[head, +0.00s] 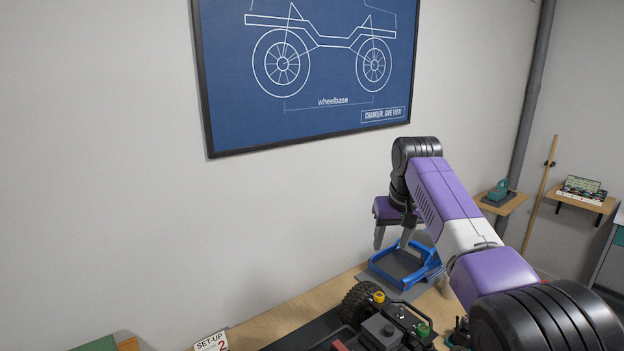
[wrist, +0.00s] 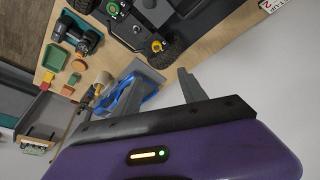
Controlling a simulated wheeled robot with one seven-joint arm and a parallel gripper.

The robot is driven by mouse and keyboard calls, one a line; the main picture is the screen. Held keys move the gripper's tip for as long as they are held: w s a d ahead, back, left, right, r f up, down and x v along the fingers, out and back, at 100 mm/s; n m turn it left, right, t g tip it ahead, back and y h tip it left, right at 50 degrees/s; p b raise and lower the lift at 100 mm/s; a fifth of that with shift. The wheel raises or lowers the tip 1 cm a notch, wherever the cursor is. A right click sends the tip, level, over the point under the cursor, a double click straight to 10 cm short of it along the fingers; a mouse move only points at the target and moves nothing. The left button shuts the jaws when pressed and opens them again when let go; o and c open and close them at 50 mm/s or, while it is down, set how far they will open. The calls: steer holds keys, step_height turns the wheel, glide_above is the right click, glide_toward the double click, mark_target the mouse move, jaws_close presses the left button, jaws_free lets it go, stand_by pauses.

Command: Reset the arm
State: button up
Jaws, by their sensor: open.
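My gripper (head: 392,239) is at the end of my raised purple arm, near the wall and above the far end of the bench. Its two grey fingers point down and stand apart, with nothing between them. In the wrist view the fingers (wrist: 166,82) also show spread and empty. A blue frame-like stand (head: 405,265) sits on a grey mat behind and below the fingers. An RC crawler (head: 385,325) with black tyres and yellow and green caps is on the bench, partly cut off by the lower edge of the head view.
The wooden bench (head: 262,328) carries a "SET-UP 2" card (head: 212,343). A framed blueprint (head: 310,70) hangs on the wall. Small shelves (head: 500,203) are at right.

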steer(key=w+a+f+t+y+b, duration=0.1)
steer(key=w+a+f+t, duration=0.4)
steer(key=t, duration=0.3)
steer(key=s+f+t+b, duration=0.2)
steer(key=s+f+t, duration=0.2)
steer(key=s+f, duration=0.85)
steer(key=s+d+f+b, duration=0.1)
steer(key=s+d+b, duration=0.1)
steer(key=s, duration=1.6)
steer(key=s+d+f+b, duration=0.2)
steer(key=s, duration=1.7)
steer(key=s+d+f+g+h+b, duration=0.1)
steer(key=s+d+f+b, duration=0.1)
steer(key=s, duration=1.6)
steer(key=shift+s+f+m+b, duration=0.25)
steer(key=shift+m+b, duration=0.15)
steer(key=shift+b, duration=0.1)
